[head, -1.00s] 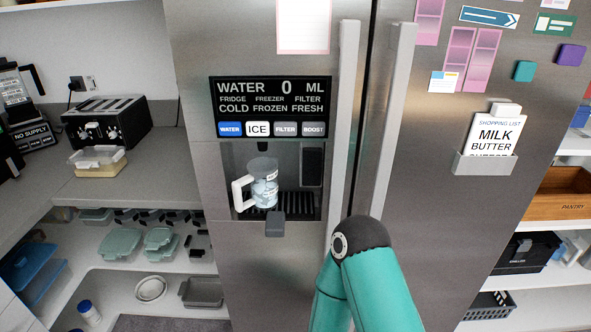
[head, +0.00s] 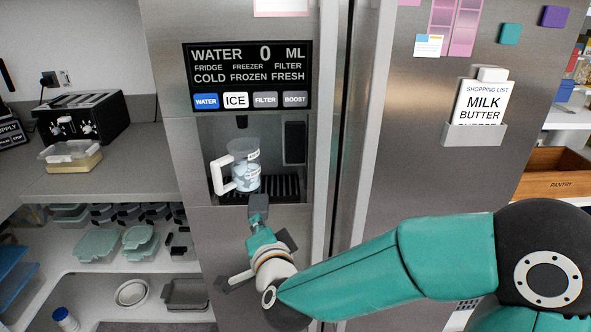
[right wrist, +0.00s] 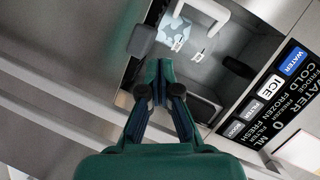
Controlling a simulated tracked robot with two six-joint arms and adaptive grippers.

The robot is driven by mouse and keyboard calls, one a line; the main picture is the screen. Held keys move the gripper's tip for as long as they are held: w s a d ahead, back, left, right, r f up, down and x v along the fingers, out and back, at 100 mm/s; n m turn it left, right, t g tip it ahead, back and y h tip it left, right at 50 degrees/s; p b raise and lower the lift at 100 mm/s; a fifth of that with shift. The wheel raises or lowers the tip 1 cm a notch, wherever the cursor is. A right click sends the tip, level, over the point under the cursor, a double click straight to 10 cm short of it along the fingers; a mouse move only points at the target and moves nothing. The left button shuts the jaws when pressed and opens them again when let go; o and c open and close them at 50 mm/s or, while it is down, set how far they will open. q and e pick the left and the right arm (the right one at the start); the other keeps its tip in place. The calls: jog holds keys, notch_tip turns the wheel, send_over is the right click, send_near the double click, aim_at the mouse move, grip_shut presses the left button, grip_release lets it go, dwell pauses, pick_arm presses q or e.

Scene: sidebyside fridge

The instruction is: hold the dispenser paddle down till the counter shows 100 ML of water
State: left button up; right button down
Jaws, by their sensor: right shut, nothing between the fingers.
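The dark grey dispenser paddle (head: 258,205) sticks out at the lower front edge of the dispenser recess. My right gripper (head: 257,230) is shut and empty, with its fingertips close to the paddle. Whether they touch is unclear. In the right wrist view the closed fingertips (right wrist: 157,68) lie at the recess, with the paddle (right wrist: 124,99) just left of them. A clear mug (head: 245,167) with a white handle and ice-like pieces stands upright in the recess. The counter (head: 265,54) shows WATER 0 ML, and the WATER button (head: 206,101) is blue. My left gripper is not in view.
The fridge's long vertical door handles (head: 327,150) stand close to the right of the dispenser. On the left, a counter holds a toaster (head: 83,118) and a lidded container (head: 70,156). A shopping-list holder (head: 474,134) is on the right door.

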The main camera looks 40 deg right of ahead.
aim_at(295, 146)
pick_arm(q)
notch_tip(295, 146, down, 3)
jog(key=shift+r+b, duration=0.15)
jog(key=shift+b, duration=0.6)
pick_arm(e)
jog(key=s+d+r+m+h, duration=0.5)
jog(key=r+m, duration=0.3)
jog(key=r, duration=0.2)
jog(key=shift+s+d, duration=0.35)
jog(key=shift+s, duration=0.25)
jog(key=shift+w+d+r, duration=0.1)
jog(key=p+x, duration=0.3)
jog(key=x, duration=1)
jog(key=shift+w, duration=0.45)
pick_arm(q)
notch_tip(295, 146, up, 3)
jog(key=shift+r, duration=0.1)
pick_arm(e)
jog(key=shift+d, duration=0.1)
